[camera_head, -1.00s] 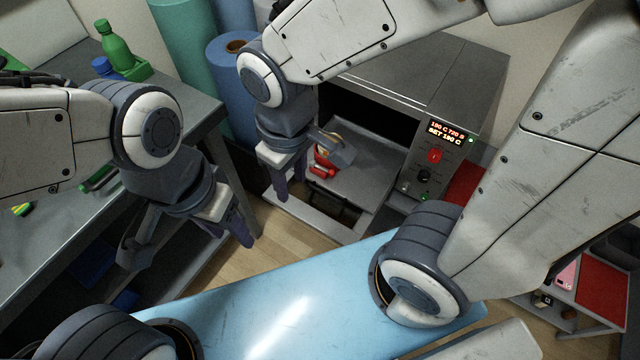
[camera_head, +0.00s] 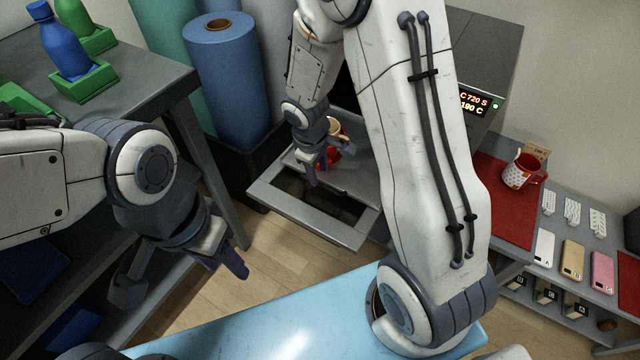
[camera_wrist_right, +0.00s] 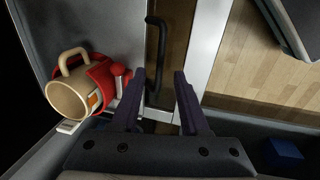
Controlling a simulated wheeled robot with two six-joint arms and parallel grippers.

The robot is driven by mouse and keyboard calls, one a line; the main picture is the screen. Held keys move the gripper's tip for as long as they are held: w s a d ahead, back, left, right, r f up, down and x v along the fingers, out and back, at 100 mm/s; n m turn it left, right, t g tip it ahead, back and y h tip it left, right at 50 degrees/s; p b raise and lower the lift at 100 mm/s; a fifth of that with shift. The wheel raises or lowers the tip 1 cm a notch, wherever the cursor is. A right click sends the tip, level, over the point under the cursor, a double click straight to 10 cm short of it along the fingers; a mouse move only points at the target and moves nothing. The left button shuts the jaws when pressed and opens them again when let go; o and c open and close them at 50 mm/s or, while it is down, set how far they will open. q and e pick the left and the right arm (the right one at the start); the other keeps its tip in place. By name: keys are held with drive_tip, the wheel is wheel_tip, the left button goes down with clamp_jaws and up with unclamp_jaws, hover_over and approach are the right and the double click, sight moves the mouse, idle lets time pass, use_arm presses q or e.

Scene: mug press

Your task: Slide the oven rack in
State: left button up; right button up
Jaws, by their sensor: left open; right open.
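The oven (camera_head: 488,45) stands at the back, largely hidden behind my right arm. Its grey rack (camera_head: 355,178) is out in front of it, above a grey frame with a dark gap. A cream mug (camera_head: 336,128) in a red holder sits on the rack; the mug (camera_wrist_right: 70,90) lies tilted in the right wrist view. My right gripper (camera_head: 324,168) is open over the rack's front part. In the right wrist view a black bar handle (camera_wrist_right: 155,55) lies just ahead of the open fingers (camera_wrist_right: 159,95), nearer the left finger. My left gripper (camera_head: 182,276) is open and empty, away from the rack.
A workbench (camera_head: 150,85) with green and blue bottles stands at left. A blue roll (camera_head: 235,90) stands left of the oven. At right, a shelf holds a red mat (camera_head: 505,215), a red-and-white mug (camera_head: 522,170) and several phone-like slabs.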

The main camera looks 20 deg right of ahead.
sight(321, 184)
drive_tip(key=f, duration=0.1)
drive_tip(key=f+b, duration=0.1)
drive_tip(key=f, duration=0.2)
drive_tip(key=shift+w+d+f+b, duration=0.25)
drive_tip(key=shift+d+f+b, duration=0.05)
drive_tip(key=shift+d+f, duration=0.1)
clamp_jaws()
idle(1.1)
